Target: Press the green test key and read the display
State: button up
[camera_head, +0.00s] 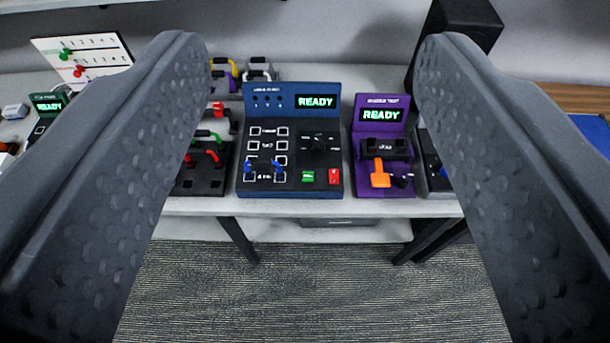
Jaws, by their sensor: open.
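A blue test unit (330,165) stands on the table in the middle of the head camera view. Its display (317,102) is lit and reads READY. The small green key (308,177) sits low on its black front panel, left of a red switch (334,176). The fingers appear well short of the table and touch nothing visible.
A purple unit (366,142) with an orange lever (379,174) stands close on the right, its display also reading READY. A black cable board (207,180) is on the left. A black box (460,25) stands at the back right. Open floor (310,290) lies before the table.

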dwell(0.4)
grip_shut()
dwell(1.6)
